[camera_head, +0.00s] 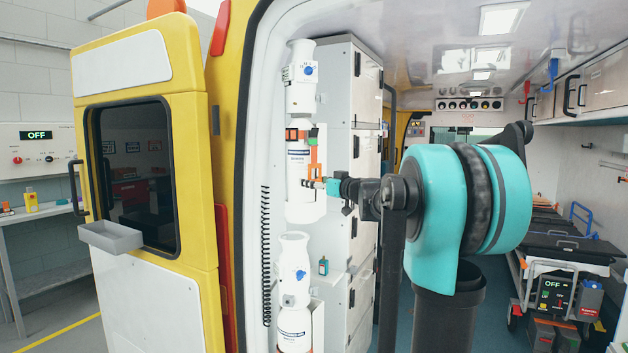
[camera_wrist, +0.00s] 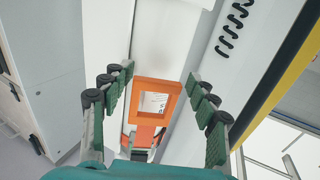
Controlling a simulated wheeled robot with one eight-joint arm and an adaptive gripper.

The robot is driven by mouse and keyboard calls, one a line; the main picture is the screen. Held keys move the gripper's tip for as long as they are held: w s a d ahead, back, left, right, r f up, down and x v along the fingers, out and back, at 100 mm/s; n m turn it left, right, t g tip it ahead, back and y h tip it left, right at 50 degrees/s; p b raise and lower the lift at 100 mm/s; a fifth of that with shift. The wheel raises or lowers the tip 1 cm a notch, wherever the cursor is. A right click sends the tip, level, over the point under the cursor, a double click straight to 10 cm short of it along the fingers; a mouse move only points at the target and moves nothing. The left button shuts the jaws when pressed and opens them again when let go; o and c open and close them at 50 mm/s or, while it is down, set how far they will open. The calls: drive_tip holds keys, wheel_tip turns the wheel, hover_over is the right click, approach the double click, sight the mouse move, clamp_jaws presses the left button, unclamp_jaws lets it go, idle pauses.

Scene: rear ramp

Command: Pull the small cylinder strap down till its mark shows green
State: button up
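A white small cylinder (camera_head: 299,160) stands upright on the inner wall by the rear door opening. An orange strap with a square loop (camera_head: 314,153) hangs at its front; the loop also shows in the wrist view (camera_wrist: 160,83). A small green patch (camera_head: 313,132) and a red-orange patch (camera_head: 291,134) show at the top of the strap; I cannot tell which one is the mark. My gripper (camera_head: 312,183) is in front of the cylinder at the strap's lower end. In the wrist view, my gripper (camera_wrist: 160,92) is open, its green-padded fingers either side of the loop with gaps.
A second white cylinder (camera_head: 293,280) stands below. A black coiled cord (camera_head: 266,255) hangs to the left, beside the yellow door (camera_head: 190,215). A tall white cabinet (camera_head: 350,130) is close on the right. Stretcher gear (camera_head: 560,250) stands further right inside.

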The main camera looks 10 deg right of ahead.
drive_tip(key=shift+d, duration=0.1)
drive_tip(key=v, duration=1.2)
drive_tip(key=shift+a, duration=0.2)
drive_tip(key=shift+s, duration=0.1)
drive_tip(key=s+a+f+m+g+h, duration=0.1)
drive_tip(key=s+a+f+g, duration=0.2)
drive_tip(key=f, duration=0.6)
drive_tip(key=s+a+f+g+h, duration=0.1)
drive_tip(key=s+a+f+g, duration=0.15)
drive_tip(key=s+f, duration=0.5)
drive_tip(key=s+a+f+m+g+h, duration=0.1)
drive_tip(key=s+a+f+g, duration=0.2)
drive_tip(key=f, duration=0.7)
drive_tip(key=s+d+f+m+g+h, duration=0.1)
drive_tip(key=s+d+f+m+h, duration=0.1)
drive_tip(key=s+f, duration=0.7)
drive_tip(key=s+d+f+m+g+h, duration=0.1)
drive_tip(key=s+d+f+h, duration=0.3)
drive_tip(key=s+f, duration=0.5)
wheel_tip(320, 180, down, 2)
drive_tip(key=shift+d+m+h, duration=0.2)
drive_tip(key=shift+m+h, duration=0.1)
drive_tip(key=shift+m, duration=0.4)
